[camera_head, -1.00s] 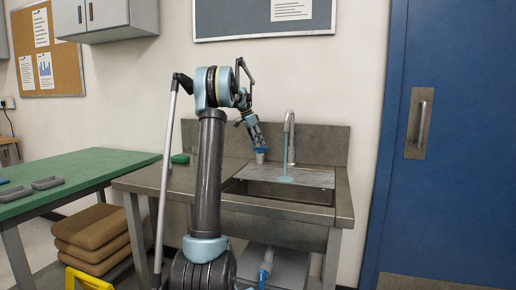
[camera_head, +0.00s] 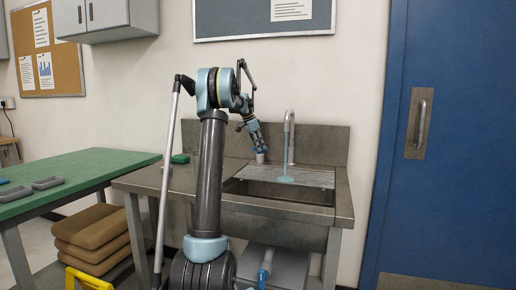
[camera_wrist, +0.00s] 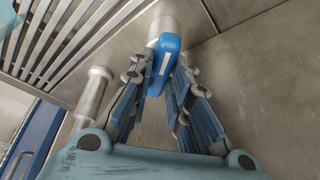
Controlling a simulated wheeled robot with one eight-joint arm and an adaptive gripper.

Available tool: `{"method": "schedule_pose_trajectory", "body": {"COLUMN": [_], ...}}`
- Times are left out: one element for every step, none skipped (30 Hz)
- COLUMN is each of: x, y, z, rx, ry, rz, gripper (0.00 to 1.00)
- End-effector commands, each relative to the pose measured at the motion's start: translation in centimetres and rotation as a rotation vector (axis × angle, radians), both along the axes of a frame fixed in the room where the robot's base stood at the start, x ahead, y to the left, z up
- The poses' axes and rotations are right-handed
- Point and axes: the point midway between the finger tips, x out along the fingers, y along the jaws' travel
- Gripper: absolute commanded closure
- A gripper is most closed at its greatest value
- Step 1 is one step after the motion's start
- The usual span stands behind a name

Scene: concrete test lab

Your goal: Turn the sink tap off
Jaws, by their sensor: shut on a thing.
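The metal tap spout (camera_head: 289,135) rises at the back of the sink (camera_head: 300,193). A thin pale blue stream (camera_head: 285,168) runs down from it and ends in a light blue patch over the basin. The tap's blue lever (camera_wrist: 163,62), with a white stripe, sits on a pale round valve body (camera_wrist: 177,18); in the head view the valve body (camera_head: 260,158) is left of the spout. My gripper (camera_wrist: 165,80) reaches down to the lever and is shut on it, one finger on each side. The lever's lower end is partly hidden between the fingers.
A slatted drainer (camera_wrist: 70,35) and a round metal pipe (camera_wrist: 95,92) lie close left of my fingers in the wrist view. A green sponge-like block (camera_head: 180,158) sits on the counter (camera_head: 160,178). A green-topped table (camera_head: 90,175) stands left and a blue door (camera_head: 455,150) right.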

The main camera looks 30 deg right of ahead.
Motion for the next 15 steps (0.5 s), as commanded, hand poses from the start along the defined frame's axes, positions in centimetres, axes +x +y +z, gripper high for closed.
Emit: {"method": "schedule_pose_trajectory", "body": {"x": [0.13,0.15,0.17,0.2,0.21,0.24,0.24,0.25,0.28,0.31,0.33,0.36,0.4,0.41,0.42], "y": [-0.01,-0.01,-0.02,-0.02,-0.02,-0.02,-0.01,0.0,-0.01,-0.02,-0.03,-0.04,-0.05,-0.07,-0.06], "z": [-0.02,-0.02,-0.03,-0.03,-0.03,-0.03,-0.04,-0.04,-0.04,-0.04,-0.03,-0.03,-0.03,-0.03,-0.01], "rx": [-0.001,-0.001,-0.001,-0.002,-0.001,-0.001,-0.001,-0.001,0.0,-0.001,-0.002,-0.001,-0.002,-0.002,-0.002], "ry": [-0.002,-0.002,-0.002,-0.002,-0.002,-0.003,-0.003,-0.002,-0.002,-0.003,-0.002,-0.001,-0.002,-0.003,-0.002], "rz": [-0.002,-0.006,-0.013,-0.019,-0.029,-0.044,-0.056,-0.071,-0.093,-0.111,-0.131,-0.16,-0.182,-0.206,-0.238], "gripper": [1.0,1.0,1.0,1.0,1.0,1.0,1.0,1.0,1.0,1.0,1.0,1.0,1.0,1.0,1.0]}}
